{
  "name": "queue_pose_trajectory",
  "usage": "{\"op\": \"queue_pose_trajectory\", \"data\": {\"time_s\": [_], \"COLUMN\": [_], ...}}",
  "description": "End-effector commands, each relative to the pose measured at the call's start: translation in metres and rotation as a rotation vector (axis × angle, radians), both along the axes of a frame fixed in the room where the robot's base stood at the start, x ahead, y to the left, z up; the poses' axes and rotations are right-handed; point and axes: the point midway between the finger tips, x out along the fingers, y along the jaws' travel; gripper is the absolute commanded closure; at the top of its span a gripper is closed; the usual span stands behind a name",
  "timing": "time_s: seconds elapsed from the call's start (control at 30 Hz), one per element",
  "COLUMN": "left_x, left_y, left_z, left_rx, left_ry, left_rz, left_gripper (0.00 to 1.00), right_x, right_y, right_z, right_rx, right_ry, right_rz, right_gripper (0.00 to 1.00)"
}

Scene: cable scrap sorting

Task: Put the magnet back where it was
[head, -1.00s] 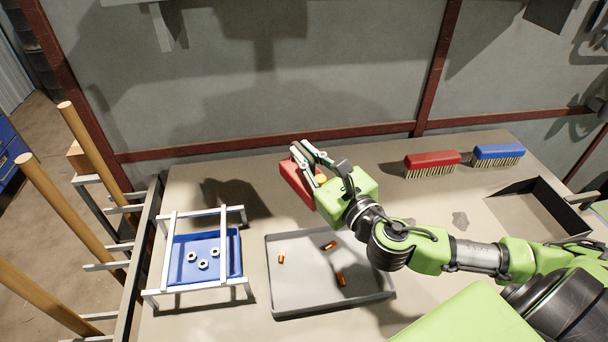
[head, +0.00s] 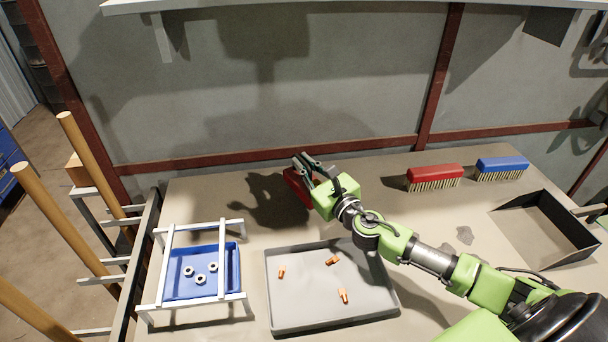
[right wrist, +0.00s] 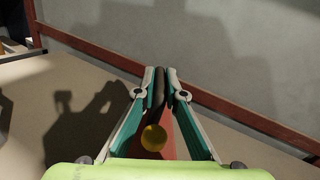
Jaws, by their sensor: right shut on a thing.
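The magnet is a red block (head: 295,187) with a yellow round spot that shows in the right wrist view (right wrist: 153,138). My right gripper (head: 306,164) is shut on it, over the back middle of the table behind the grey tray. The fingers and part of the arm hide some of the magnet. In the right wrist view the fingertips (right wrist: 160,73) are close together around its dark upper end. Its shadow lies just to its left; I cannot tell whether it touches the table. My left gripper is not in view.
The grey tray (head: 283,322) holds several copper pieces. A white frame (head: 160,262) around a blue tray (head: 230,288) with nuts stands left. A red brush (head: 434,173), a blue brush (head: 500,164) and a dark-walled bin (head: 565,220) are at the right. Bare table lies around the magnet.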

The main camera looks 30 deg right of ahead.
Motion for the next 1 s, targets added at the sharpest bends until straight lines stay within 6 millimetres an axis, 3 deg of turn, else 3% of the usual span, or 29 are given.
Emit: {"op": "queue_pose_trajectory", "data": {"time_s": [0.13,0.57,0.6,0.67,1.0], "left_x": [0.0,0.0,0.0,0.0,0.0], "left_y": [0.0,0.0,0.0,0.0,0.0], "left_z": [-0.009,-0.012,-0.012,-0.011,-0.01], "left_rx": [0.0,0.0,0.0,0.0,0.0], "left_ry": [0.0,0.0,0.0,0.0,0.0], "left_rz": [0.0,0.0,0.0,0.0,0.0], "left_gripper": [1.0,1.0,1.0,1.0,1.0], "right_x": [-0.001,-0.001,-0.002,-0.002,-0.002], "right_y": [0.001,0.001,0.001,0.001,0.001], "right_z": [-0.021,-0.026,-0.03,-0.029,-0.028], "right_rx": [0.003,0.001,0.002,0.002,0.002], "right_ry": [-0.002,-0.003,0.004,0.004,0.004], "right_rz": [0.0,0.001,0.001,0.001,0.001], "right_gripper": [1.0,1.0,0.87,0.73,0.73]}}
